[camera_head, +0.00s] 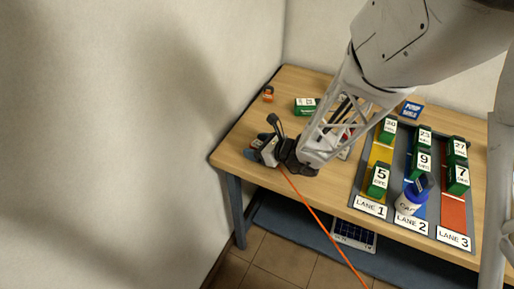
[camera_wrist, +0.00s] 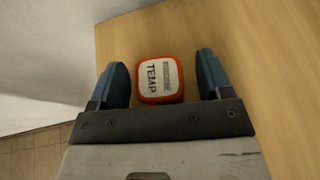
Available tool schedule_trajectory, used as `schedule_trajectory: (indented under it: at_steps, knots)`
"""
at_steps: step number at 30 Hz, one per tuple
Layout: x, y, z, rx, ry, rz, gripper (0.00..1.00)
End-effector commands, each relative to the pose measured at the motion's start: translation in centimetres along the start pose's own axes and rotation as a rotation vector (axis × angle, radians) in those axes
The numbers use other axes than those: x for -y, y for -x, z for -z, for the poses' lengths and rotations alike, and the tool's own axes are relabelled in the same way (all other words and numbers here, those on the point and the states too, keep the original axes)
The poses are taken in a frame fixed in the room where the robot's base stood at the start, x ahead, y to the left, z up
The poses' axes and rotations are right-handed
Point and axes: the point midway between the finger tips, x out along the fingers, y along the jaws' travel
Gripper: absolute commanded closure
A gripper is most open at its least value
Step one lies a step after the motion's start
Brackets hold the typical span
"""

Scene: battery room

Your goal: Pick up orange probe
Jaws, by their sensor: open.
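The orange probe (camera_wrist: 160,78) is a small block with rounded corners, orange sides and a white label reading TEMP. In the wrist view it lies on the wooden table between the two blue fingers of my gripper (camera_wrist: 163,63). Gaps of bare wood show on both sides of it, so neither finger appears to touch it. In the head view my open gripper (camera_head: 258,147) is low over the left front corner of the table. There the gripper covers most or all of the probe.
The wooden table (camera_head: 236,133) has its corner close by. A small orange-and-dark item (camera_head: 268,94) and a green box (camera_head: 305,105) stand farther back. Lanes with green numbered blocks (camera_head: 378,180) and a blue-and-white container (camera_head: 409,200) are right. An orange line (camera_head: 320,220) crosses below the gripper.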

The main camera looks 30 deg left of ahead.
Motion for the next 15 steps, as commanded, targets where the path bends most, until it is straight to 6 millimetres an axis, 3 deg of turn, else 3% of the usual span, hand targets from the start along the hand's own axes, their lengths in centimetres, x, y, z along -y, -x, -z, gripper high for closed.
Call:
schedule_trajectory:
  at_steps: [6,15]
  knots:
    - [0.0,0.01,0.0,0.0,0.0,0.0,0.29]
    - [0.0,0.01,0.0,0.0,0.0,0.0,0.75]
